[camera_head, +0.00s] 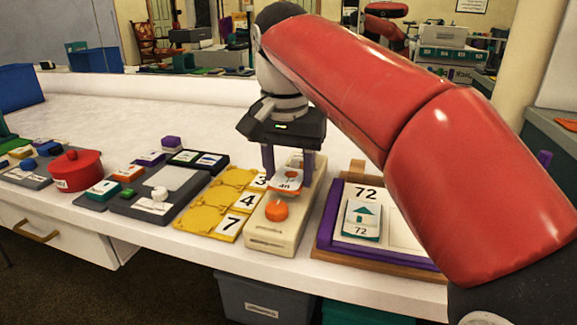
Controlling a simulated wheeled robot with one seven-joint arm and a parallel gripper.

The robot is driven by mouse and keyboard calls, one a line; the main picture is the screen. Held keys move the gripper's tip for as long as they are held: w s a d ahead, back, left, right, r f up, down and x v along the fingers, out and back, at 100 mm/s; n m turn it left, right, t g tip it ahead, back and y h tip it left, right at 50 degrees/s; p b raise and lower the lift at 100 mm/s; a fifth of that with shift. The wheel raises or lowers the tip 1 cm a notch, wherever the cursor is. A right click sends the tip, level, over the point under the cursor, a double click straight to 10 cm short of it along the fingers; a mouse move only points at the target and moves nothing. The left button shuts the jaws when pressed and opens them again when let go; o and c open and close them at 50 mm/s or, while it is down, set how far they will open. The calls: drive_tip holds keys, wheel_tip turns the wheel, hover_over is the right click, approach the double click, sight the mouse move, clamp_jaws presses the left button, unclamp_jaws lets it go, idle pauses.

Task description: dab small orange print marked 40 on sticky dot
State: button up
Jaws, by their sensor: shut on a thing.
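A small print marked 40 (288,187), white with an orange picture, is between the purple fingers of my gripper (288,170), which is shut on it. The print is held over the upper half of a long beige block (270,238). An orange round knob (277,210) stands on the near part of this block. I cannot make out a sticky dot; the print and fingers hide part of the block's top. Whether the print touches the block cannot be told.
To the left is a yellow tray (207,206) with cards 3, 4 and 7. To the right, a purple-edged tray (326,222) holds a teal house print (361,219) marked 72. Further left are a grey board (125,203) and a red round pot (77,170). The white table (125,115) is clear behind.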

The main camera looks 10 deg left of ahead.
idle(0.6)
wheel_tip(320, 180, up, 2)
drive_tip(key=p, duration=0.3)
drive_tip(key=shift+r, duration=0.25)
drive_tip(key=shift+r+p, duration=0.3)
drive_tip(key=shift+r, duration=1.4)
